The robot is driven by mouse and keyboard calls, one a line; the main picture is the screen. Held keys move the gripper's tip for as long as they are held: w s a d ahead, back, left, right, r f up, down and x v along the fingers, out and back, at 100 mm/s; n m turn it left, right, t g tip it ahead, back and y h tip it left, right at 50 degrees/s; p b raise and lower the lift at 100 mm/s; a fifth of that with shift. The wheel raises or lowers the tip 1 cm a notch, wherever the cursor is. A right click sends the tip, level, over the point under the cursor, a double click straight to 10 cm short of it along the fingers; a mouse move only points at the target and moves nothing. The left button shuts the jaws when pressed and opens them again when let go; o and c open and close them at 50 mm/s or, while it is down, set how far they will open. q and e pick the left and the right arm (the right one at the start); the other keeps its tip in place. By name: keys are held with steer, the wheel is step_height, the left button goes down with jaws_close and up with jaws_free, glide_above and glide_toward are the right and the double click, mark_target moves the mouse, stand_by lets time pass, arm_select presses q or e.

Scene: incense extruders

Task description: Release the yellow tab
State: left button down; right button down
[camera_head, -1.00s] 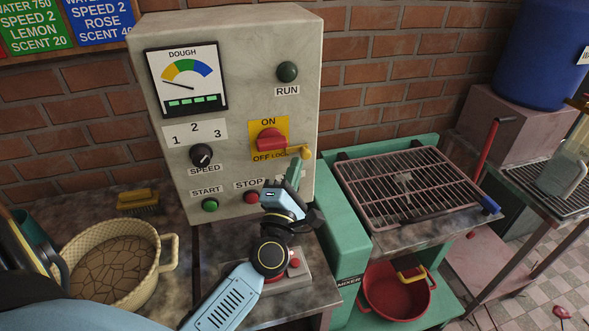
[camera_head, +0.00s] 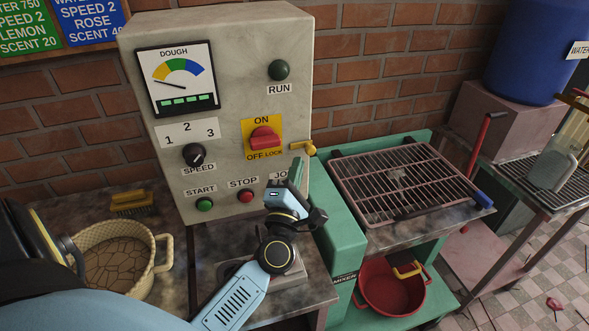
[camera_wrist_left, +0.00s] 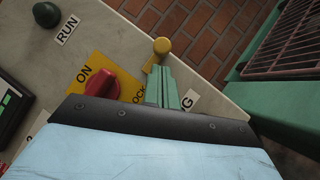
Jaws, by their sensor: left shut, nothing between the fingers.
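The yellow tab (camera_head: 307,147) with a round knob end is at the right edge of the grey control box, beside the red switch (camera_head: 264,138) on its yellow ON/OFF-LOCK plate. In the left wrist view the tab (camera_wrist_left: 161,48) shows just past my fingertips, partly hidden by them. My left gripper (camera_head: 296,164) has its green fingers shut and empty, pointing up just below the tab. It also shows in the left wrist view (camera_wrist_left: 163,85). I cannot tell whether the fingertips touch the tab. The red switch handle lies roughly sideways. My right gripper is not in view.
A green-framed mixer with a rack (camera_head: 390,180) stands to the right. A cream basin (camera_head: 160,255) is at left.

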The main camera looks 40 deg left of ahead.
arm_select(q)
steer(key=a+b+v, duration=0.1)
steer(key=b+v, duration=0.1)
steer(key=v, duration=1)
steer(key=shift+s+a+f+b, duration=0.2)
steer(key=shift+a+f+b, duration=0.05)
steer(key=shift+f+b, duration=0.05)
